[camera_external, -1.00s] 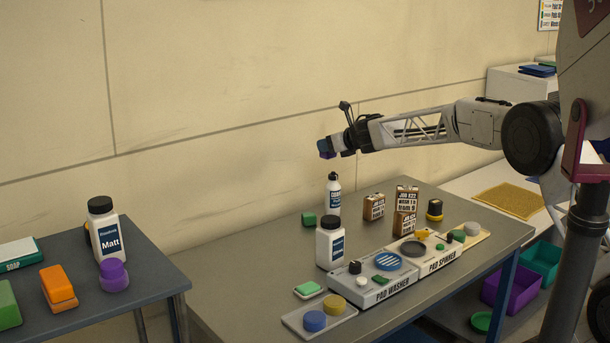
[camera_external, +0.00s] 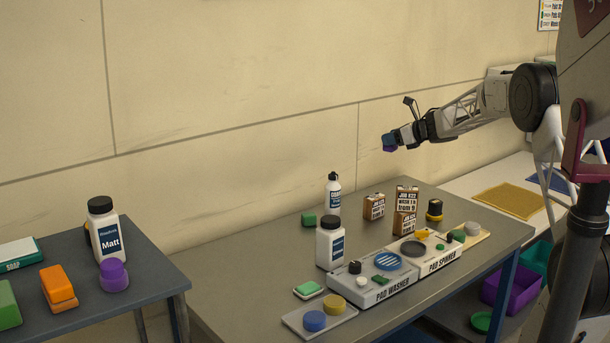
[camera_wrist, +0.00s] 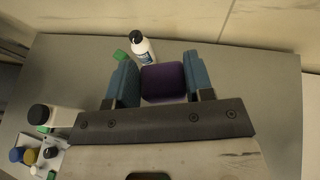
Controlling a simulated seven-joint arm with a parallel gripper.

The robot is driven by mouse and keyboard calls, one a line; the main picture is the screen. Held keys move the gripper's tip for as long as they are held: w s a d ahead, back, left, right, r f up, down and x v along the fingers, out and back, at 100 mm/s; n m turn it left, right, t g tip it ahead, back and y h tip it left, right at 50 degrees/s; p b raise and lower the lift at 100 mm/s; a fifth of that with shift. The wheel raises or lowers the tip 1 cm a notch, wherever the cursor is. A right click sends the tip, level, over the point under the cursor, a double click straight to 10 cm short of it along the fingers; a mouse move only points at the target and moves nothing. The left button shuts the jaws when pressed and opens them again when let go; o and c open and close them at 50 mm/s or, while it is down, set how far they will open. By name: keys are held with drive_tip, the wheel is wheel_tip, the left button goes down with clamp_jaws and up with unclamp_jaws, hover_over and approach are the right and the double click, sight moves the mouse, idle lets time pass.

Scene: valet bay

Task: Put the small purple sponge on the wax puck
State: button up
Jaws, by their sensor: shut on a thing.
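My gripper (camera_external: 388,142) is shut on the small purple sponge (camera_wrist: 163,82), which shows between its two blue fingers in the wrist view. In the external view the gripper is high above the grey bench's right part, and a bit of purple shows at its tip. I cannot tell for certain which thing is the wax puck. Round, puck-like things on the bench include a yellow one (camera_external: 335,301) and a blue one (camera_external: 314,320) on the front tray, and a black-and-yellow one (camera_external: 435,210) at the back right.
The bench (camera_external: 235,285) holds the pad washer (camera_external: 345,292), the pad spinner (camera_external: 437,267), a white bottle (camera_external: 330,243), a slimmer bottle (camera_external: 333,196), a green block (camera_external: 308,220) and brown boxes (camera_external: 405,222). A side table (camera_external: 150,270) at left holds purple round pads (camera_external: 113,275).

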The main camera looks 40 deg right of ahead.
drive_tip(key=s+d+r+n+y, duration=0.1)
drive_tip(key=s+d+r, duration=0.1)
drive_tip(key=s+d, duration=0.9)
hover_over(437, 202)
wheel_tip(437, 202, down, 11)
drive_tip(key=shift+d+f+y, duration=0.15)
drive_tip(key=shift+f+y, duration=0.15)
drive_tip(key=shift+f, duration=0.4)
drive_tip(key=shift+f, duration=2)
drive_tip(key=shift+f, duration=0.1)
drive_tip(key=shift+f, duration=1.9)
drive_tip(key=shift+f, duration=0.15)
